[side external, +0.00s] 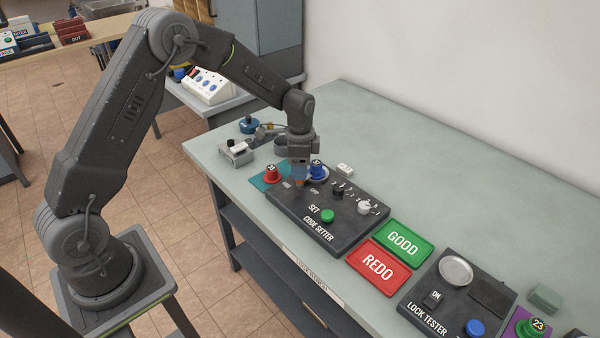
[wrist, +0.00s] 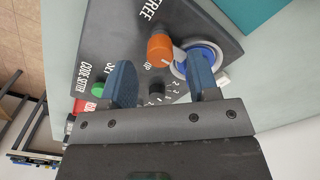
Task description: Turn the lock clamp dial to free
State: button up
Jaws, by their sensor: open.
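The clamp dial is an orange knob (wrist: 160,49) on the dark code setter panel (wrist: 100,45) in the wrist view. The word FREE is printed above it in the picture, and a partly hidden label lies below it. A small white mark shows on the dial's lower side, away from FREE. My gripper (wrist: 162,62) is open, with one blue-grey finger on each side of the dial in the picture. I cannot tell whether they touch it. In the side view my gripper (side external: 300,174) is low over the panel's far end and mostly hides the dial.
A blue round part (side external: 317,170) sits close beside the dial. A red part (side external: 271,174) stands on a teal mat. The panel also carries a green SET button (side external: 327,215) and a white knob (side external: 364,207). GOOD (side external: 404,241) and REDO (side external: 378,266) trays lie to the right.

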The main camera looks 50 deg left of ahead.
jog(key=shift+f, duration=1.35)
jog(key=shift+c, duration=0.2)
jog(key=c, duration=0.9)
